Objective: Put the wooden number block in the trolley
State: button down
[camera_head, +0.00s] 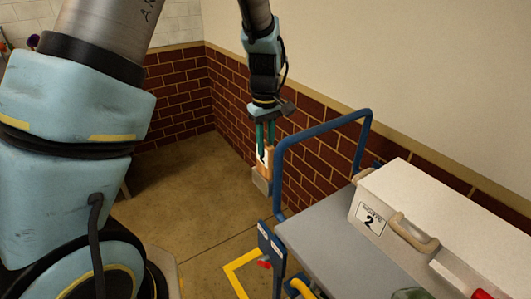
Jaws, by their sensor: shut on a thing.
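The wooden number block (262,182) is a small pale wooden piece with a dark marking partly visible. My gripper (264,150) points down with green fingers shut on the block's upper part, and the block hangs in the air. The trolley (318,238) has a grey deck and a blue tubular handle and stands at the right. In this view, the held block appears just left of the trolley's blue handle; I cannot tell how far apart they are in depth.
A white case (440,212) with a beige handle and a label with a 2 sits on the trolley. Green and red items show at the bottom right edge. Brick walls (180,90) meet behind. The floor (185,195) left of the trolley is open, with a yellow line marked on it.

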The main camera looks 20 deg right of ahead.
aim_at(266, 156)
jog(key=shift+f+p, duration=0.35)
jog(key=shift+f, duration=1.55)
jog(key=shift+f, duration=0.15)
jog(key=c, duration=0.7)
grip_release()
jog(key=shift+c, duration=0.2)
